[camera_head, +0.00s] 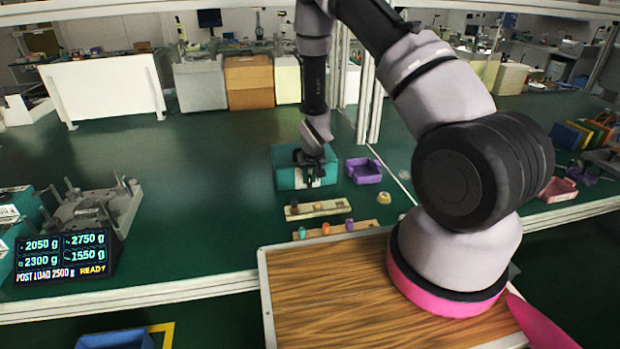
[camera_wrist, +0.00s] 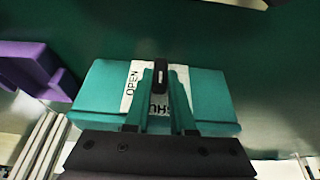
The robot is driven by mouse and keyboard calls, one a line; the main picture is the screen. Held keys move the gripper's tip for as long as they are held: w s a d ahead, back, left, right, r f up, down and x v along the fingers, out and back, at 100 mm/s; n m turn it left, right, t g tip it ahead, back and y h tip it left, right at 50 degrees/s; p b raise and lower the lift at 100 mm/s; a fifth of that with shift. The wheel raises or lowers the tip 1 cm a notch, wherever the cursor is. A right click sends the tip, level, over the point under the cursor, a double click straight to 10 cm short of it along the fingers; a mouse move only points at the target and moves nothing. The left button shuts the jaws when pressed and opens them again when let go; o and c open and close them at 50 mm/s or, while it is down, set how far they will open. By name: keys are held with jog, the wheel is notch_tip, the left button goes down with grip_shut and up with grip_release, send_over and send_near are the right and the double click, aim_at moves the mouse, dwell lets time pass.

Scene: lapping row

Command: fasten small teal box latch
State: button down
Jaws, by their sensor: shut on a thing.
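The small teal box (camera_head: 288,177) stands on the green bench top, left of a purple tray. In the wrist view the teal box (camera_wrist: 208,95) lies under my gripper, with a white label (camera_wrist: 135,90) reading "OPEN" on one side and part of "SHUT" on the other. My gripper (camera_head: 318,180) is at the front of the box. In the wrist view my gripper's fingers (camera_wrist: 160,105) close on the black latch (camera_wrist: 160,75) in the middle of the label. The fingers hide part of the label and the latch's lower end.
A purple tray (camera_head: 364,171) is close to the box's right. Wooden strips with small coloured pegs (camera_head: 318,209) lie in front, and a small yellow roll (camera_head: 384,198) sits beside them. A display (camera_head: 66,255) and a grey fixture (camera_head: 95,208) stand at left. The bench left of the box is clear.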

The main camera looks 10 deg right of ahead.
jog(key=shift+s, duration=0.1)
jog(key=c, duration=0.8)
grip_release()
jog(key=shift+o, duration=0.2)
jog(key=v, duration=1)
jog(key=shift+r, duration=0.35)
jog(key=shift+s, duration=0.15)
